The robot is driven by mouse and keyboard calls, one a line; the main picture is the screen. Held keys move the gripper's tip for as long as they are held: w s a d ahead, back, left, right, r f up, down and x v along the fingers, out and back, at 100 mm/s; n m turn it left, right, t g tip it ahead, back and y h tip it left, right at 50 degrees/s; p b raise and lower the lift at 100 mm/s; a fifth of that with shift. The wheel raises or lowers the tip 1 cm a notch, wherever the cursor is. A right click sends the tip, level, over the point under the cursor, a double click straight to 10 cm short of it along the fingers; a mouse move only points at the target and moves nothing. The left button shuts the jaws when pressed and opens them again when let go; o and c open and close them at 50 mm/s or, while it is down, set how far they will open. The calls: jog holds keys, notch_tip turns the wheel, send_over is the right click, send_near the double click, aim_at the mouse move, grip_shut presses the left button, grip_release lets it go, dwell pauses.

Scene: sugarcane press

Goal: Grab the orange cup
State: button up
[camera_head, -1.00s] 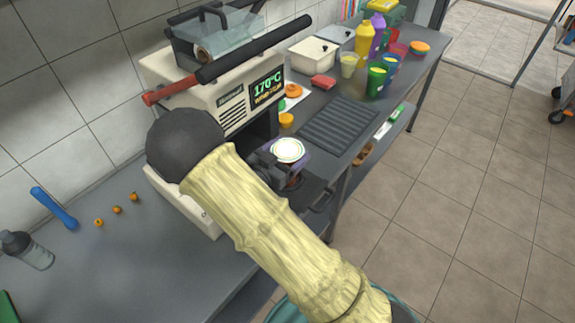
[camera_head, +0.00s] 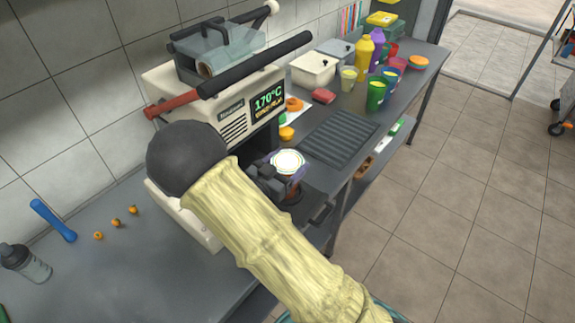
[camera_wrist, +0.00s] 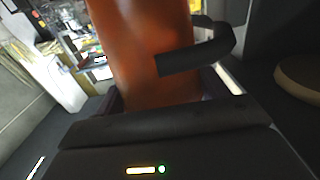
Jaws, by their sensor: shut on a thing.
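The orange cup (camera_wrist: 140,60) fills the upper middle of the wrist view, very close to the camera. It looks brownish orange and slightly tilted in that view, with its rim out of frame. A dark curved piece, which looks like a handle, crosses its right side. My gripper (camera_wrist: 160,97) is shut on the cup, with its jaws around the lower visible part. In the head view my gripper (camera_head: 278,180) is in front of the press machine, below a bright pale disc, and my arm hides much of it. I cannot clearly make out the cup there.
The white machine (camera_head: 225,115) with a 170°C display and a long dark lever stands just behind my arm. A ridged dark plate (camera_head: 338,137), a green cup (camera_head: 376,95) and several bottles and tubs are further right. The floor to the right is open.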

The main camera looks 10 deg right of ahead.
jog(key=shift+r, duration=4.55)
jog(key=shift+d+r, duration=0.1)
